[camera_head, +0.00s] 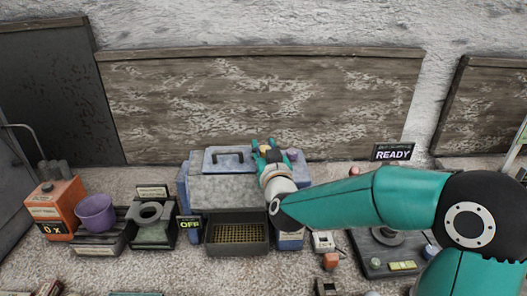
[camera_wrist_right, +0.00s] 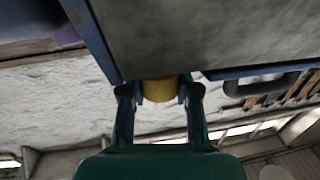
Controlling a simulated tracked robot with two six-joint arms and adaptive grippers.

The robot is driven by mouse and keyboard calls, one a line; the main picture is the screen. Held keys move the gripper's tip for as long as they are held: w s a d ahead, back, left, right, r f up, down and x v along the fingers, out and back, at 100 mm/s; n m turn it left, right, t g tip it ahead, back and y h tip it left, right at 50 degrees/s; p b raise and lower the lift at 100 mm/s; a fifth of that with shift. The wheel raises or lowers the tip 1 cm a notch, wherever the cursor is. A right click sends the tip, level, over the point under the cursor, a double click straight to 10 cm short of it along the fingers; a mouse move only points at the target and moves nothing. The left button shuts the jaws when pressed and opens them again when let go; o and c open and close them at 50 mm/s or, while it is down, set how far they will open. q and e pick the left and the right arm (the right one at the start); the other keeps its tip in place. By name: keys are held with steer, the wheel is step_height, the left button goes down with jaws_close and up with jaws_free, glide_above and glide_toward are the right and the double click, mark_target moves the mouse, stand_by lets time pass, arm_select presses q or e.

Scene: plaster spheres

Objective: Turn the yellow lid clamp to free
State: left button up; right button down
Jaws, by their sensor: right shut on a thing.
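The yellow lid clamp (camera_wrist_right: 159,90) shows at the edge of the box in the right wrist view, between my two fingers. My right gripper (camera_wrist_right: 159,96) is shut on it, one finger on each side. In the head view my right gripper (camera_head: 268,153) is at the top right of the blue-grey box (camera_head: 225,190), beside its lid (camera_head: 222,168) with a dark handle. The gripper hides most of the clamp there. The lid looks level on the box. My left gripper is in neither view.
A dark tray with a yellowish grid (camera_head: 237,249) stands in front of the box, with an OFF sign (camera_head: 189,223) beside it. A purple bowl (camera_head: 95,212) and an orange unit (camera_head: 57,207) stand left. A READY sign (camera_head: 393,152) stands right, behind my arm.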

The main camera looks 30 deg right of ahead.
steer(key=shift+d, duration=0.1)
steer(key=c, duration=0.8)
jaws_free()
steer(key=v, duration=1.2)
steer(key=shift+f, duration=0.1)
